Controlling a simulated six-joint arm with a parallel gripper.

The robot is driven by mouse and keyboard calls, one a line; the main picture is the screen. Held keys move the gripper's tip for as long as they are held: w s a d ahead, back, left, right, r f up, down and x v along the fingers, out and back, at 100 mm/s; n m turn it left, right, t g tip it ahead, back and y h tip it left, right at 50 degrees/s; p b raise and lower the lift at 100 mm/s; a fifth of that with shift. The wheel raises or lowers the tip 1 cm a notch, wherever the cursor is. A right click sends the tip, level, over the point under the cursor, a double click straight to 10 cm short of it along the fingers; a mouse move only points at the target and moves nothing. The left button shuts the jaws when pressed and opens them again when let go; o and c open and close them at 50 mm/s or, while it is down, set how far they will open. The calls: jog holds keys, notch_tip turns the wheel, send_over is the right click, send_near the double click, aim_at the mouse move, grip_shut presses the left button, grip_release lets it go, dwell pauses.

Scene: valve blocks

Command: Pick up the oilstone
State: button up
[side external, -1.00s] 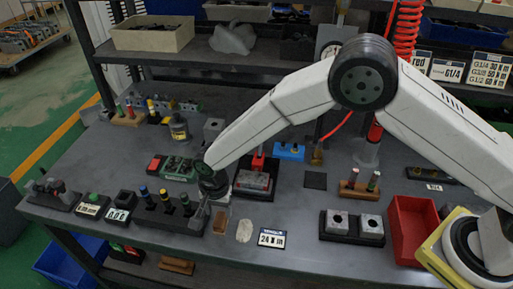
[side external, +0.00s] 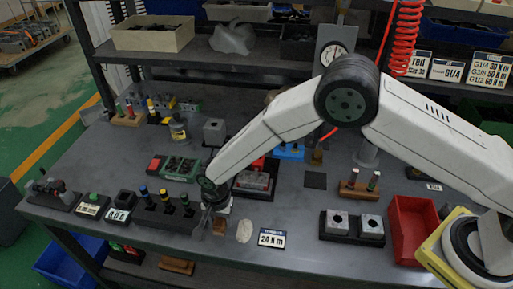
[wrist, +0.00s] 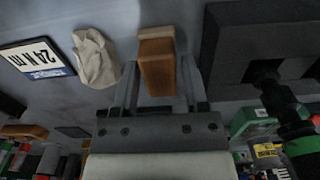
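The oilstone appears to be the small orange-brown block with a paler tan end (wrist: 157,66). In the wrist view it lies between the two fingers of my gripper (wrist: 160,78). The fingers are apart, with a narrow gap visible on each side of the block. In the side view the block (side external: 219,226) sits near the table's front edge, partly hidden by my gripper (side external: 213,213), which is low over it. I cannot tell how far down the block the fingertips reach.
A crumpled pale cloth (side external: 244,231) and a "24 N m" card (side external: 271,238) lie right of the block. A dark rack with coloured-top tools (side external: 170,215) stands close on the left. A red tray (side external: 411,228) is farther right.

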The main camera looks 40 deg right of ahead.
grip_shut()
jog(key=shift+r, duration=0.15)
jog(key=shift+r, duration=0.8)
jog(key=s+d+r, duration=0.6)
jog(key=s+r, duration=0.5)
jog(key=s, duration=0.1)
jog(key=shift+s+d, duration=0.2)
jog(key=shift+d, duration=0.05)
